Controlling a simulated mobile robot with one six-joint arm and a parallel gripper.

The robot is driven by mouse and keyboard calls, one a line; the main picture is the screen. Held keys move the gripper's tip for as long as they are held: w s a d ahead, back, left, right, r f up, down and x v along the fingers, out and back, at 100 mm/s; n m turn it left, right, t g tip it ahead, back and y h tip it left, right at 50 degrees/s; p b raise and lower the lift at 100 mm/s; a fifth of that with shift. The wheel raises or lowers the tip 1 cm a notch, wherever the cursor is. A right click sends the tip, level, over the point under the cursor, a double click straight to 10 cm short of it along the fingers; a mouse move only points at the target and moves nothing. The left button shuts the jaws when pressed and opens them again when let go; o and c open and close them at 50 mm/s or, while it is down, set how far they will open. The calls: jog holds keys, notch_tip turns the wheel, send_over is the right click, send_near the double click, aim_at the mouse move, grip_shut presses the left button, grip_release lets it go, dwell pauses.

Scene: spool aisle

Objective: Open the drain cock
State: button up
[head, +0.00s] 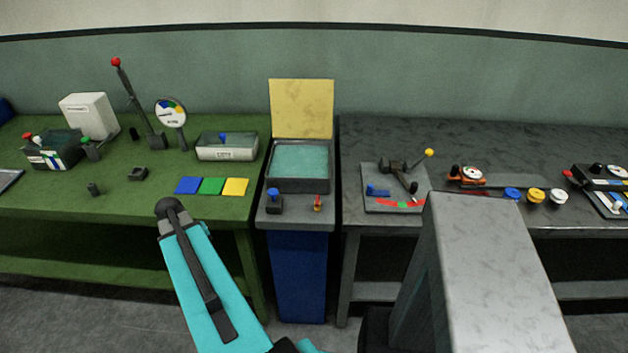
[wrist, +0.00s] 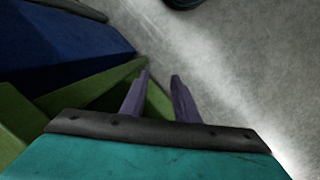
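A wash basin (head: 299,186) with a dark rim and pale green contents stands on a blue cabinet in the middle of the head view. Neither is labelled, and I cannot tell which is the drain cock. My gripper (wrist: 160,75) shows in the wrist view with two purple fingers apart and nothing between them. It is low, beside the bench, over green panels and floor. The basin fittings are not in the wrist view.
A green bench (head: 130,200) at left holds a lever, a dial and coloured tiles. A dark bench (head: 470,150) at right holds a lever plate and several coloured knobs. The blue cabinet (head: 300,275) stands between them. Grey floor (wrist: 240,60) is open at right in the wrist view.

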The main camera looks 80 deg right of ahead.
aim_at(317, 198)
jog(key=s+d+r+m+p, duration=0.1)
jog(key=s+d+r+p, duration=0.1)
jog(key=s+d+r, duration=0.1)
jog(key=s+d+r+m+p, duration=0.1)
jog(key=s+d+r+p, duration=0.1)
jog(key=d+r, duration=0.3)
jog(key=s+d+r+m+p, duration=0.1)
jog(key=s+d+r+p, duration=0.2)
jog(key=r, duration=0.5)
jog(key=shift+s+d+r, duration=0.3)
jog(key=shift+s+d, duration=0.3)
jog(key=shift+s, duration=0.15)
jog(key=s+d+r, duration=0.1)
jog(key=s+r, duration=0.1)
jog(key=s, duration=0.1)
jog(key=s+d+r+m+p, duration=0.1)
jog(key=s+d+r, duration=0.1)
jog(key=s+d+r+m+p, duration=0.1)
jog(key=s+d+r, duration=0.1)
jog(key=s, duration=0.1)
jog(key=shift+s+d+r, duration=0.1)
jog(key=shift+s+r, duration=0.1)
jog(key=shift+s, duration=0.1)
jog(key=s+d+r+m+p, duration=0.2)
jog(key=s+d+r, duration=0.2)
jog(key=s+r, duration=0.3)
jog(key=s, duration=0.5)
jog(key=shift+r, duration=0.35)
jog(key=shift+f, duration=0.1)
